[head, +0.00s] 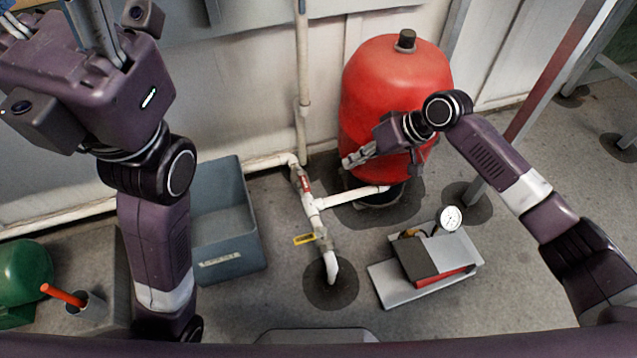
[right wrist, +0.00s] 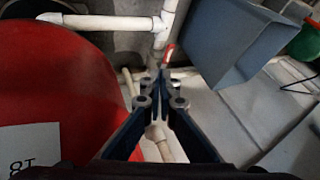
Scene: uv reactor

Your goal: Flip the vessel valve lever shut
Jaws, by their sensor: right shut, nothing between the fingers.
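White pipework (head: 312,207) stands on the floor beside the red vessel (head: 397,85), with a branch running to the vessel's base. A valve with a red lever (head: 305,184) sits on the upper pipe, and a yellow lever (head: 304,239) sticks out sideways lower down. My right gripper (head: 350,161) is shut and empty, in front of the vessel and to the right of the red lever in the picture. In the right wrist view the red lever (right wrist: 169,52) shows just beyond the shut fingertips, apart from them. My left gripper (head: 92,25) is raised at the upper left, its fingertips cut off.
A blue-grey bin (head: 225,225) stands left of the pipes. A pressure gauge (head: 450,217) and a dark box (head: 428,262) are on a metal plate at the right. A green container (head: 20,275) is at the lower left. A metal post (head: 535,95) stands right of the vessel.

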